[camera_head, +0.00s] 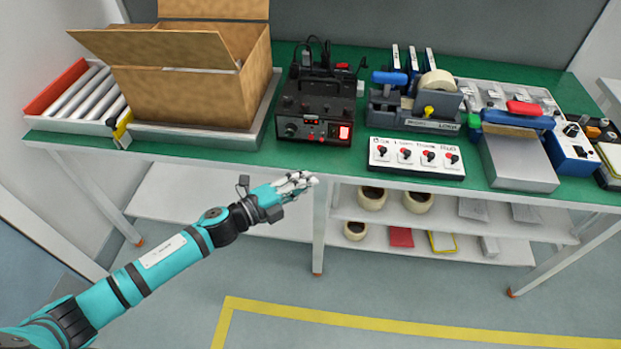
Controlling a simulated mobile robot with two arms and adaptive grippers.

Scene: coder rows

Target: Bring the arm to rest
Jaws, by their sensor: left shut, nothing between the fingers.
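My left arm comes in from the lower left, teal with black joints, stretched out toward the workbench. My left gripper (304,181) is shut and empty. It shows in front of the bench's front edge, over the region of the lower shelf, and touches nothing that I can see. My right gripper and right arm are not in view.
The green-topped workbench (220,156) carries an open cardboard box (190,85), a black device with red lights (318,108), a tape dispenser (415,105) and a white switch panel (416,158). Pots and small items stand on the lower shelf (345,212). The floor in front is clear, with yellow tape (400,326).

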